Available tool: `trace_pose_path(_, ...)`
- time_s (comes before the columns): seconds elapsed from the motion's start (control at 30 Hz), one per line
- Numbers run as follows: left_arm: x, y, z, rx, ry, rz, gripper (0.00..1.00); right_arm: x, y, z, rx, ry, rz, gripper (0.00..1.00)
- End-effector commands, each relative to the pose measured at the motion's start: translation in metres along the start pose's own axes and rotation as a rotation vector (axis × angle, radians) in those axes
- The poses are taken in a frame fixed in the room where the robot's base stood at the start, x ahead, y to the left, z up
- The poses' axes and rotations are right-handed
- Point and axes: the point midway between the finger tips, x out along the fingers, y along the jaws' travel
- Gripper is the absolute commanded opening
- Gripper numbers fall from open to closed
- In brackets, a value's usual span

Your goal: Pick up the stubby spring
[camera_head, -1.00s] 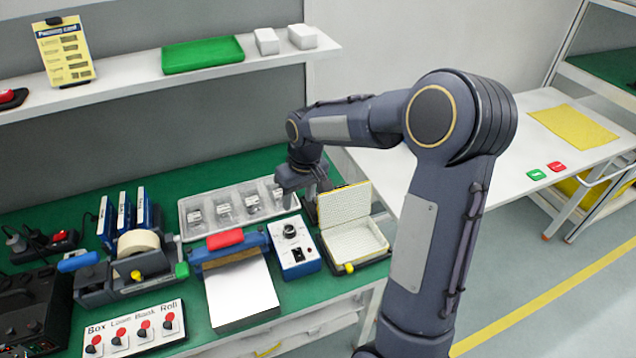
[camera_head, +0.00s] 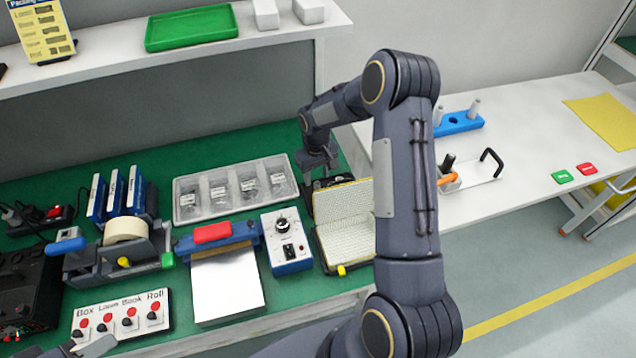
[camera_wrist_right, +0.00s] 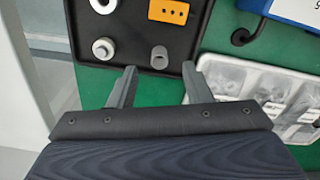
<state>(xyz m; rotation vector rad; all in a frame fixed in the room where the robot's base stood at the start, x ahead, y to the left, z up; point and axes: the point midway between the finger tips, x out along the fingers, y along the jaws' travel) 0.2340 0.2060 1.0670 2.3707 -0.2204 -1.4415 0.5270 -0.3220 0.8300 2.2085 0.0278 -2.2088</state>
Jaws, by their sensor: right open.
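In the right wrist view a black tray (camera_wrist_right: 133,60) holds small parts. A short grey piece with a rounded outline (camera_wrist_right: 158,57) lies near its edge, just ahead of the gap between my fingers; I cannot tell whether it is the stubby spring. A white ring-like part (camera_wrist_right: 103,48) lies to its left. My right gripper (camera_wrist_right: 160,70) is open and empty, with its fingertips at the tray's near edge. In the head view my right gripper (camera_head: 316,178) is behind the open yellow-edged box, which hides most of the tray. A grey tip at the bottom left may be my left gripper (camera_head: 95,346).
An orange block (camera_wrist_right: 169,11) and another round part (camera_wrist_right: 103,5) are in the tray. A clear compartment tray (camera_head: 235,188) stands left of my gripper. The open box (camera_head: 345,225) and a blue-white control box (camera_head: 287,240) are in front. A shelf (camera_head: 180,55) runs behind.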

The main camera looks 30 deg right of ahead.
Motion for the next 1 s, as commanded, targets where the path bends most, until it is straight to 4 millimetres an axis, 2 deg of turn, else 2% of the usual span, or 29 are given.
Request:
trace_pose_path(0.03, -0.006, 0.003, -0.003, 0.0, 0.0, 0.0, 0.36, 0.006, 0.001, 0.003, 0.001, -0.006, -0.002, 0.45)
trace_pose_path(0.2, -0.007, 0.003, -0.004, 0.0, 0.0, 0.0, 0.36, 0.025, 0.001, 0.001, -0.001, -0.001, 0.0, 0.45)
trace_pose_path(0.47, -0.007, 0.003, -0.003, 0.0, 0.0, 0.0, 0.36, 0.028, 0.001, 0.001, 0.0, 0.0, 0.0, 0.45)
trace_pose_path(0.8, -0.007, 0.003, -0.003, 0.0, 0.0, 0.0, 0.36, 0.028, 0.001, 0.001, 0.0, 0.0, 0.0, 0.0)
trace_pose_path(1.0, -0.007, 0.003, -0.003, 0.0, 0.0, 0.0, 0.36, 0.028, 0.001, 0.001, 0.0, 0.0, 0.0, 0.0)
